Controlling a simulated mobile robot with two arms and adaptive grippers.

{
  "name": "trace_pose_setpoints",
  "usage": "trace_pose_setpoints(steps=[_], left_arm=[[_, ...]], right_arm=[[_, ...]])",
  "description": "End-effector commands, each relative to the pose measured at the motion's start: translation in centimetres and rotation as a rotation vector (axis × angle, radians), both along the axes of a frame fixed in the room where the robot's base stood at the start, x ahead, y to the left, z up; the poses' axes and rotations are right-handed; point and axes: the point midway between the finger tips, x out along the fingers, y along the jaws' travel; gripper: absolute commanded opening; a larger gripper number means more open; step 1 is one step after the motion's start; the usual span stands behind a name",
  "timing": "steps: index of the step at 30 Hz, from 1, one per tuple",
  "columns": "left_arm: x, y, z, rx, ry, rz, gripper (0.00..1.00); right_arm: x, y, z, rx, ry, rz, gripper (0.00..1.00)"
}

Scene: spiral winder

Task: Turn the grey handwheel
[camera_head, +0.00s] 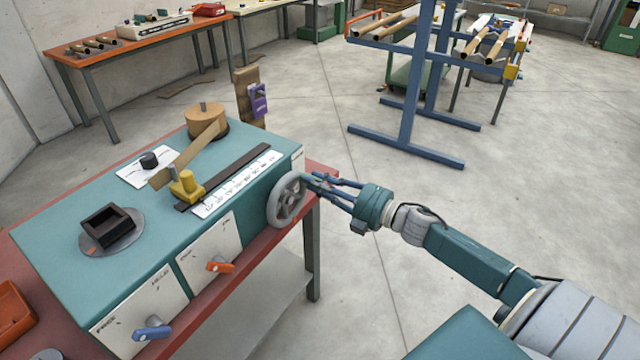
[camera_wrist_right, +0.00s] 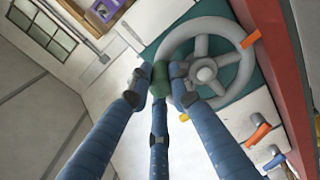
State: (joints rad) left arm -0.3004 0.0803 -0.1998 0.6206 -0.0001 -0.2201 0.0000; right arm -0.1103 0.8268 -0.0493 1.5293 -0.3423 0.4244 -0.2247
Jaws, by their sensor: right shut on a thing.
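The grey handwheel (camera_head: 287,201) stands upright on the right end of the teal winder (camera_head: 75,225). It has a thick rim, spokes and a round hub, and it fills the upper right of the right wrist view (camera_wrist_right: 206,72). My right gripper (camera_head: 313,182) reaches it from the right. In the wrist view its three blue fingers (camera_wrist_right: 163,80) are shut around a dark green grip (camera_wrist_right: 160,76) at the wheel's rim. The fingers hide part of the grip and rim. My left gripper is not in view.
An orange lever (camera_head: 220,267) and a blue lever (camera_head: 152,329) stick out of the winder's front panels. A yellow clamp (camera_head: 186,187) and a wooden spool (camera_head: 206,119) sit on top. A blue rack (camera_head: 410,100) stands behind; open floor lies right of the bench.

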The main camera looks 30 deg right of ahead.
Motion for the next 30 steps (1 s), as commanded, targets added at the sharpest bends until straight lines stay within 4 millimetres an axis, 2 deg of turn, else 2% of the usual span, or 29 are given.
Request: trace_pose_setpoints(steps=[6, 15, 30], left_arm=[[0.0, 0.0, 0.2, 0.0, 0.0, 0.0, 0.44], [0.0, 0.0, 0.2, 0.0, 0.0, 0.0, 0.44], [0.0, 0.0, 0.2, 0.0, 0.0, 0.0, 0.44]], right_arm=[[-0.4, 0.9, 0.9, -0.163, -0.07, 0.002, 0.0], [-0.7, 1.8, 1.5, -0.312, -0.132, 0.002, 0.0], [-0.9, 2.1, 1.6, -0.374, -0.156, 0.003, 0.0]])
